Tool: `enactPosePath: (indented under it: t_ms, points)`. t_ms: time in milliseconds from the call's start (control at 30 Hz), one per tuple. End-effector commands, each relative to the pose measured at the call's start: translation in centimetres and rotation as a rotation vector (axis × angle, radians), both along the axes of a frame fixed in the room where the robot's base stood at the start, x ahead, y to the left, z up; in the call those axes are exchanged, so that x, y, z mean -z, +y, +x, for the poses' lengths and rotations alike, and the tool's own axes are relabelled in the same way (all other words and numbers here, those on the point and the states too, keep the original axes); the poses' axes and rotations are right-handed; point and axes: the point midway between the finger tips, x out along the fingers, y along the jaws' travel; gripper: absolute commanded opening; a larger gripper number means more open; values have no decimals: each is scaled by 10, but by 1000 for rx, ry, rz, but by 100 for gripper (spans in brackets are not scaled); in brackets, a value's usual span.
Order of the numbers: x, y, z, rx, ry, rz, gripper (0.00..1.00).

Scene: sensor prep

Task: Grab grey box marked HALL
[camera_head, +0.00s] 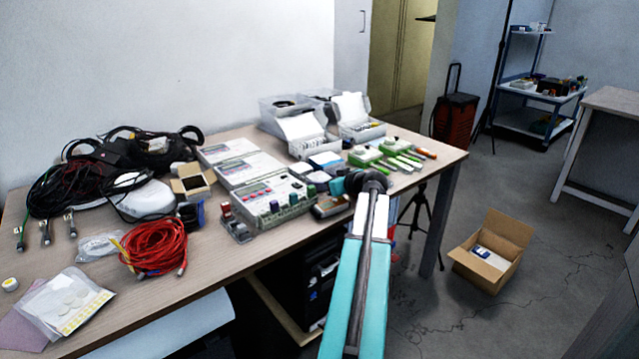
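No label reading HALL can be made out at this size. Several grey-white instrument boxes stand on the wooden table, one with knobs and a small red display (270,200) and a flatter one behind it (248,169). Another pale box (226,151) lies further back. My teal arm reaches up from the bottom to the table's front edge. Its dark wrist end, with my gripper (345,185), is just right of the instrument boxes. The fingers are too small and dark to make out, and nothing is clearly held.
Red coiled cable (153,246), black cables (75,185) and a small open carton (192,181) crowd the table's left. Clear lidded cases (303,135) stand at the back, green-and-white devices (365,156) at the right. An open cardboard box (490,256) sits on the floor.

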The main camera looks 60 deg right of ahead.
Motion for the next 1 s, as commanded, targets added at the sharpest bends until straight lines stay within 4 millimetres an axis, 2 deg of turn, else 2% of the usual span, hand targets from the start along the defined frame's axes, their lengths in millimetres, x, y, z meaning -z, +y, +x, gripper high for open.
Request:
enactPosePath:
  t_ms: [33, 100, 467, 667, 1000]
  points:
    - [0, 0, 0, 0, 0, 0, 35]
    - [0, 0, 0, 0, 0, 0, 28]
    - [-6, 0, 0, 1, -1, -2, 28]
    - [-25, -1, 0, 1, 0, -2, 28]
    - [-76, -1, 0, 0, -1, -3, 28]
